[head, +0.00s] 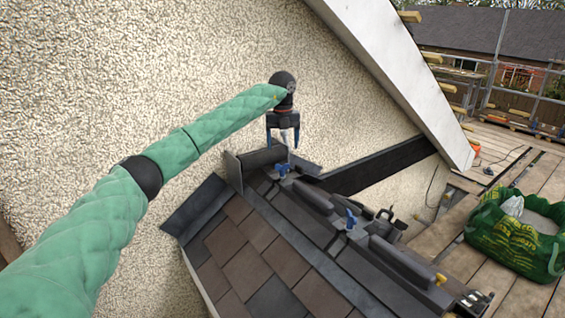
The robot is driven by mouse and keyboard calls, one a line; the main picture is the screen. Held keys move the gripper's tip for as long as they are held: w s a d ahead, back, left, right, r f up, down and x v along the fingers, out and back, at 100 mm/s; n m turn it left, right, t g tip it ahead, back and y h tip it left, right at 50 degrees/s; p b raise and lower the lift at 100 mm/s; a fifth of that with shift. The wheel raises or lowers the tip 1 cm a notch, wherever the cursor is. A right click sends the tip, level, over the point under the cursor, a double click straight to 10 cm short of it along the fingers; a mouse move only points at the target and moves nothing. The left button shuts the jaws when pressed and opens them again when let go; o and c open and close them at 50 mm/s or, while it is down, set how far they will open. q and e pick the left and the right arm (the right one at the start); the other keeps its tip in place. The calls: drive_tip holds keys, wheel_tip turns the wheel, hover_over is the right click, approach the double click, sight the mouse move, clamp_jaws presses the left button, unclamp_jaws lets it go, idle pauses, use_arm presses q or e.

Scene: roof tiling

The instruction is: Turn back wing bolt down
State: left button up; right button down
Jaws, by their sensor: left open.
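The back wing bolt (282,169) is a small blue piece at the far upper end of the dark ridge clamp on the little tiled roof. A second blue wing bolt (350,219) stands nearer, midway along the same ridge. My left gripper (283,143) points down just above the back wing bolt, with its two blue-tipped fingers apart. A pale grey shape shows between and below the fingers; I cannot tell what it is. The fingers look clear of the bolt, though the exact gap is hard to judge. My right gripper does not show.
Brown and grey tiles (240,240) cover the near slope. Dark ridge pieces (400,262) run down to the lower right. A pebbledash wall (180,60) stands close behind my left arm. A green bag (510,235) sits on the scaffold boards (420,240) at right.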

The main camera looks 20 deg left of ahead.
sight(282, 170)
use_arm(q)
drive_tip(key=shift+a+f+n, duration=0.15)
drive_tip(key=shift+f+n, duration=0.1)
drive_tip(key=shift+n, duration=0.05)
drive_tip(key=shift+s+f+p, duration=0.1)
drive_tip(key=shift+f+p, duration=0.35)
wheel_tip(282, 170, down, 5)
drive_tip(key=p, duration=0.2)
drive_tip(key=shift+f+p, duration=0.1)
drive_tip(key=shift+p, duration=0.2)
drive_tip(key=shift+f, duration=0.75)
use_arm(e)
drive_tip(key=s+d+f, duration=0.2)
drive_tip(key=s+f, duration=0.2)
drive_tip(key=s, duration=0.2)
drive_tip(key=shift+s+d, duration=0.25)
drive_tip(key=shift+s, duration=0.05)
use_arm(q)
drive_tip(key=c, duration=1)
